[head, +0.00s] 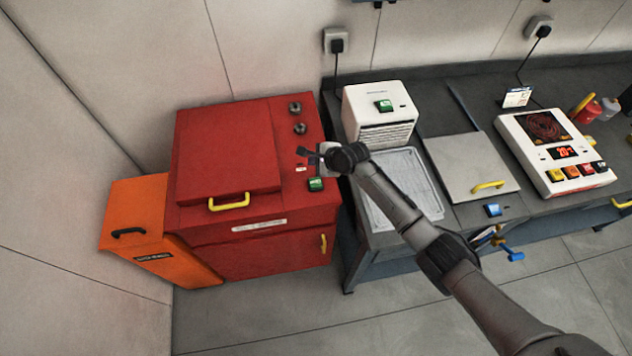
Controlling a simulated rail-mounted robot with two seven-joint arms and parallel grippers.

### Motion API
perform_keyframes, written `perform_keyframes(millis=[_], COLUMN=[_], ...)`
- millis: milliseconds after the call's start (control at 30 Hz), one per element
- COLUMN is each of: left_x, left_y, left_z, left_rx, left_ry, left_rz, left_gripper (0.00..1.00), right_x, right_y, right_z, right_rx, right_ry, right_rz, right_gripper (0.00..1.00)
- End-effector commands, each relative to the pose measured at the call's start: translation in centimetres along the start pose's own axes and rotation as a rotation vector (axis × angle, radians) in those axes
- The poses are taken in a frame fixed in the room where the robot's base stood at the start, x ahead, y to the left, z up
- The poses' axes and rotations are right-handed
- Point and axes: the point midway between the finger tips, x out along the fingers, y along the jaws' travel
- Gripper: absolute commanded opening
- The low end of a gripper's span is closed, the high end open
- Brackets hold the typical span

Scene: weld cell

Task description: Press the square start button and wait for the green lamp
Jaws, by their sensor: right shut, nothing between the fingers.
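The red machine (228,152) stands left of the bench, its lid closed. A strip on the right of its top carries two dark round knobs (297,117), a small red-and-white marking (301,168) and a green rectangular control (316,184). My right gripper (306,153) is shut and empty over this strip, between the knobs and the green control. I cannot tell whether its tips touch the panel. The gripper and wrist hide part of the strip. I cannot make out a square start button or a lit green lamp for certain. My left gripper is out of view.
An orange box (136,225) adjoins the machine's left side. On the bench stand a white unit with a green switch (383,105), a metal tray (428,193), a flat panel with yellow handle (470,150) and a white hotplate (580,178). The floor in front is clear.

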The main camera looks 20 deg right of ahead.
Motion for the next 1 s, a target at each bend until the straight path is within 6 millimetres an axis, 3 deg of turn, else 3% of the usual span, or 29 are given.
perform_keyframes(millis=[667,1000], left_x=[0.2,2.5], left_y=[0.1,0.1], left_z=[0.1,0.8], left_rx=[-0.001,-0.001], left_ry=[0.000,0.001], left_rz=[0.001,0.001], left_gripper=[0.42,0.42], right_x=[0.1,1.4], right_y=[0.1,1.1], right_z=[-0.1,-1.0], right_rx=[0.055,0.054], right_ry=[0.001,0.002], right_rz=[0.001,0.001], right_gripper=[0.00,0.00])
